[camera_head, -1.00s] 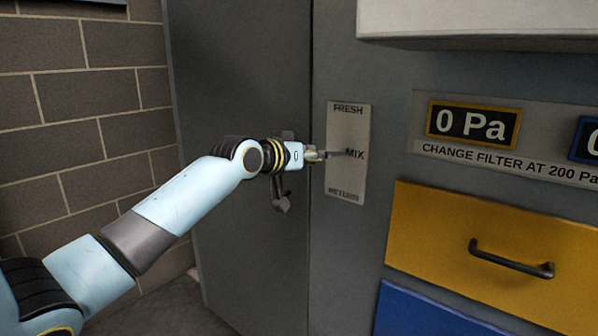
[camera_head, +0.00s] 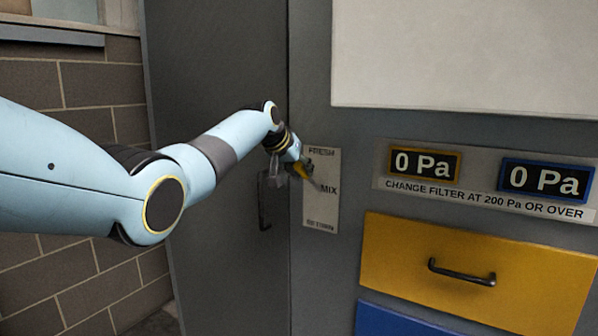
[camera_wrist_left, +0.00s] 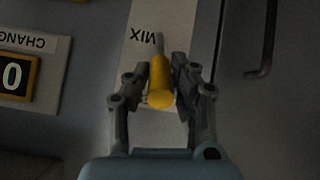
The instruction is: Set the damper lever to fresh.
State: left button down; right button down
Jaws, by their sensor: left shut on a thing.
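The damper lever shows in the wrist view as a yellow grip (camera_wrist_left: 160,88) on a thin grey rod. In the head view the lever (camera_head: 314,183) slants from my gripper down and right to just beside the word MIX. The pale label plate (camera_head: 321,210) reads FRESH at top, MIX in the middle and RETURN at the bottom. My left gripper (camera_head: 302,170) is at the plate's left edge, between the FRESH and MIX heights. In the wrist view my left gripper (camera_wrist_left: 165,85) is shut on the yellow grip. My right gripper is not in view.
A grey door with a dark handle (camera_head: 264,200) stands left of the plate. Right of it are two 0 Pa gauges (camera_head: 426,164), a yellow drawer (camera_head: 400,250) and a blue drawer (camera_head: 400,320). A pale panel (camera_head: 450,60) is above.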

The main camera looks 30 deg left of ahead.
pick_arm(q)
jog(key=shift+r, duration=0.15)
jog(key=c, duration=1.1)
grip_release()
jog(key=shift+w+d+r, duration=0.1)
jog(key=shift+w, duration=0.05)
jog(key=shift+a, duration=0.3)
jog(key=shift+s+d, duration=0.1)
jog(key=shift+s, duration=0.15)
jog(key=v, duration=1.1)
jog(key=shift+s+r, duration=0.15)
jog(key=shift+s, duration=0.05)
